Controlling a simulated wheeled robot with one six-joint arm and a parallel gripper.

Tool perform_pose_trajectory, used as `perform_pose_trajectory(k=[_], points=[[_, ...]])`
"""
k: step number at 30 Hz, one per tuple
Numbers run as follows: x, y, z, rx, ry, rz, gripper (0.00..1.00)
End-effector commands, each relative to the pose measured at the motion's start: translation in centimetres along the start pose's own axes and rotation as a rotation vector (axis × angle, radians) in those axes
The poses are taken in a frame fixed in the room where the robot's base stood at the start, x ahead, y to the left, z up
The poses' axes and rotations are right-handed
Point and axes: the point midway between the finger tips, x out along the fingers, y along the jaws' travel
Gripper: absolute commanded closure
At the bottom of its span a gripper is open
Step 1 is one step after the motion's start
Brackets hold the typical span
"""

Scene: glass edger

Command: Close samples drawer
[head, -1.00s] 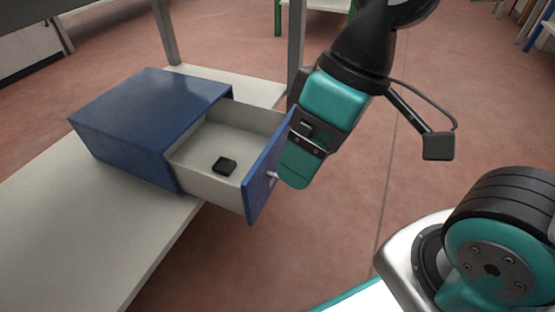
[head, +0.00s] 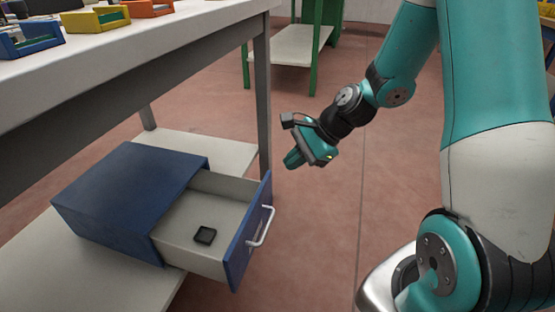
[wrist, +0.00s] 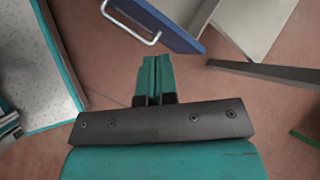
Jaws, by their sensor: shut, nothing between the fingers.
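The samples drawer (head: 189,236) sticks well out of a blue cabinet (head: 120,195) in the head view. The handle (wrist: 130,22) and drawer front (wrist: 172,20) show beyond the fingertips at the top.
The cabinet stands on a low white shelf (head: 225,152) under a workbench (head: 150,42) with coloured bins on top. A bench leg (head: 263,110) rises behind the drawer. The floor (head: 320,220) right of the drawer front is clear.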

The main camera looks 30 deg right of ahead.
Motion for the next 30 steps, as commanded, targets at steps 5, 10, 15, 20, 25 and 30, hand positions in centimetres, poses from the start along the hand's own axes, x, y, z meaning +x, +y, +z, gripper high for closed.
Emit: perform_pose_trajectory(k=[5,10,15,20,25,30], points=[[-1.4,-0.7,-6.9,0.545,-0.018,-0.148,1.0],[-1.4,-0.4,-9.6,0.752,-0.036,-0.209,1.0],[0.4,-0.6,-10.1,0.766,-0.037,-0.213,1.0],[3.6,-1.1,-10.2,0.761,-0.037,-0.21,1.0],[7.3,-1.9,-10.4,0.759,-0.037,-0.21,1.0],[9.6,-3.2,-9.6,0.756,-0.036,-0.212,1.0]])
